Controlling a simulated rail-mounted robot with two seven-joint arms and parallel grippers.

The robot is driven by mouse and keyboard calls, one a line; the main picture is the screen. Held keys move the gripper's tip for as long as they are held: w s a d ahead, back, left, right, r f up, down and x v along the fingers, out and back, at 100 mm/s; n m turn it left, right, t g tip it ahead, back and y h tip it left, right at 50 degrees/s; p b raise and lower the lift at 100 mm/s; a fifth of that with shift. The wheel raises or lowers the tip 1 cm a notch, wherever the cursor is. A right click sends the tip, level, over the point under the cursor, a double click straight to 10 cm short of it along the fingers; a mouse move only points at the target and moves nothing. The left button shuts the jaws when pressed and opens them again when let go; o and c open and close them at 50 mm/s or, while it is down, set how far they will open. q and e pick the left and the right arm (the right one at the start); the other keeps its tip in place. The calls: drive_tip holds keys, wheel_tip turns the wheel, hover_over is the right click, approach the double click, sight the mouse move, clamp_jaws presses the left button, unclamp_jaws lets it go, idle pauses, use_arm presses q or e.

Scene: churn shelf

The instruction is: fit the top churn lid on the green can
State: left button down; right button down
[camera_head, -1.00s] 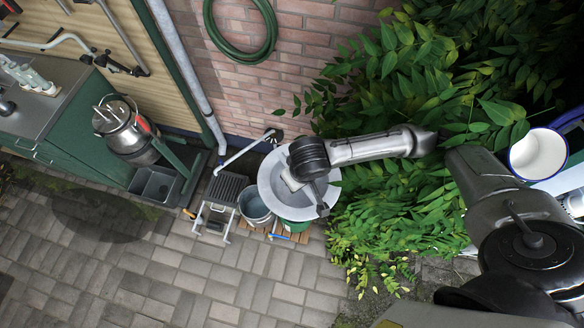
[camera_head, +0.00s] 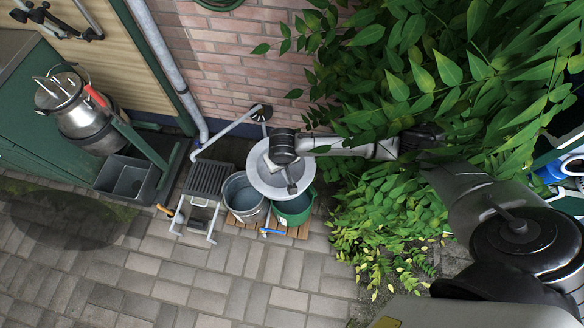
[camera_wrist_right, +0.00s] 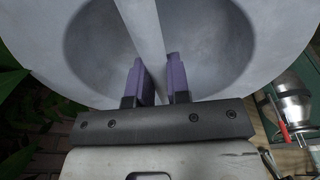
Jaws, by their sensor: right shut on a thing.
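The lid is a round, pale grey disc (camera_head: 267,181) with a bar handle across it. My right gripper (camera_head: 276,165) is shut on the handle; in the right wrist view its purple fingers (camera_wrist_right: 160,78) are on either side of the bar (camera_wrist_right: 143,35). The green can (camera_head: 293,214) is an open green bucket with a grey-blue inside, standing on a wooden slat base by the wall. The lid covers the can's back-left part in the head view and is off-centre from its mouth. The gap between lid and can cannot be judged. My left gripper is not in view.
A grey metal bucket (camera_head: 240,197) stands close left of the green can. A dark grated stand (camera_head: 208,180) is left of that. A wall pipe (camera_head: 225,134) runs behind, under the brick wall. Leafy plants (camera_head: 385,205) crowd the right side and my arm. The front paving is clear.

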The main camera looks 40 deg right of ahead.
drive_tip(key=w+d+f+m+b, duration=0.1)
drive_tip(key=d+f+b, duration=0.2)
drive_tip(key=f+b, duration=0.9)
drive_tip(key=w+d+f+b, duration=0.2)
drive_tip(key=f+b, duration=1)
drive_tip(key=f, duration=1.2)
drive_tip(key=shift+d+f+m, duration=0.4)
drive_tip(key=shift+d, duration=0.7)
drive_tip(key=shift+f+b, duration=2.1)
drive_tip(key=shift+b, duration=0.55)
drive_tip(key=shift+p, duration=0.45)
drive_tip(key=shift+p, duration=0.5)
